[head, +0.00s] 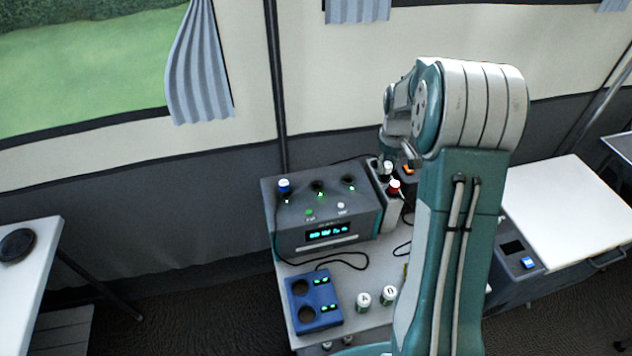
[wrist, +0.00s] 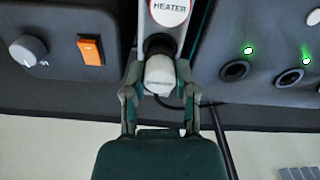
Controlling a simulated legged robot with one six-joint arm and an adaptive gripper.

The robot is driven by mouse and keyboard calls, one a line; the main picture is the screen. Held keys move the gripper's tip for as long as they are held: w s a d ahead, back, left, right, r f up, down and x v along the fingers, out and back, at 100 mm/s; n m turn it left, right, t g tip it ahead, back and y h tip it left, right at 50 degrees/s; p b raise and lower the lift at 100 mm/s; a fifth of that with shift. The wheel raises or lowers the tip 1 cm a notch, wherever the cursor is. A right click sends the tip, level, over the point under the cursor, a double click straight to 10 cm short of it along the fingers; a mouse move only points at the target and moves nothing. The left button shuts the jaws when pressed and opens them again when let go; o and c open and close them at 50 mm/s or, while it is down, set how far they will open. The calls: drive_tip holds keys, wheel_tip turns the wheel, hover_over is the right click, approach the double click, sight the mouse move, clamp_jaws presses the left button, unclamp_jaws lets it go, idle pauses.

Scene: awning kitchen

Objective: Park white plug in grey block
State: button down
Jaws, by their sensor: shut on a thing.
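My gripper (wrist: 160,98) is shut on the white plug (wrist: 160,76), with one finger on each side of its pale cap. The plug's cap faces the wrist camera. A dark round part shows just beyond the cap, at the grey block (wrist: 187,45). I cannot tell how deep the plug sits there. In the head view the grey block (head: 390,213) stands against the right side of the dark control box, and the white plug (head: 387,168) shows at its back end, partly hidden by my arm.
A red plug with a HEATER label (wrist: 170,10) stands in the same block. The control box (head: 330,216) with green lights is beside it; a blue plug (head: 284,186) sits on top. A unit with an orange switch (wrist: 90,50) is close on the other side.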

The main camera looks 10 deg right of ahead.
sight(387, 164)
drive_tip(key=shift+f, duration=0.75)
idle(0.9)
drive_tip(key=shift+c, duration=1.6)
unclamp_jaws()
drive_tip(key=shift+o, duration=1.2)
drive_tip(key=shift+r, duration=3.55)
